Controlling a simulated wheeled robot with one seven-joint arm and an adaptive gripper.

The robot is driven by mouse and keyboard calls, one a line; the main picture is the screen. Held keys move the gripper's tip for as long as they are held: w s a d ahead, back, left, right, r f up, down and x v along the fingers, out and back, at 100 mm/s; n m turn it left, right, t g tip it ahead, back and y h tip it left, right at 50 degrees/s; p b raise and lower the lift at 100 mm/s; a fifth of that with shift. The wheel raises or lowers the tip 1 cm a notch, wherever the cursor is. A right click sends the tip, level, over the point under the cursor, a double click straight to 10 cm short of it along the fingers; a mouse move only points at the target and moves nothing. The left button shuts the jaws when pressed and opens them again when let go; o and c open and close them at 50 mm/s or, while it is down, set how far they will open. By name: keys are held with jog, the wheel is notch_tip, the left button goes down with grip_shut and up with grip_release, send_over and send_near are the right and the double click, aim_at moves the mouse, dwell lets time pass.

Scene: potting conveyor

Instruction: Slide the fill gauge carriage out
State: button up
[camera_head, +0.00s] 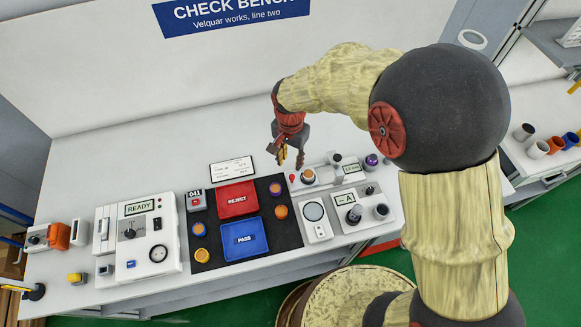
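My gripper (291,160) hangs fingers-down above the white bench, behind and left of a low grey-white gauge-like device (325,180). This device has a small display (351,169), an upright grey block (336,158) and an orange-topped round piece (308,176). A small red knob (291,178) stands at its left end, just below my fingertips in the picture. I cannot tell which part is the carriage. The fingers are small and dark here, and their opening is unclear. They appear apart from the device, with nothing visibly held.
A READY unit (160,250) stands left. A scale-like unit (315,217) and a display unit (360,203) stand in front of the device. The bench behind is clear.

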jog(key=shift+r, duration=1.5)
jog(key=s+d+r+n+t+b, duration=0.5)
jog(key=s+d+r, duration=1.1)
jog(key=s+d, duration=0.2)
jog(key=shift+s+d+r+n+t, duration=0.15)
jog(key=shift+d+r+n+t, duration=0.2)
jog(key=shift+d, duration=0.8)
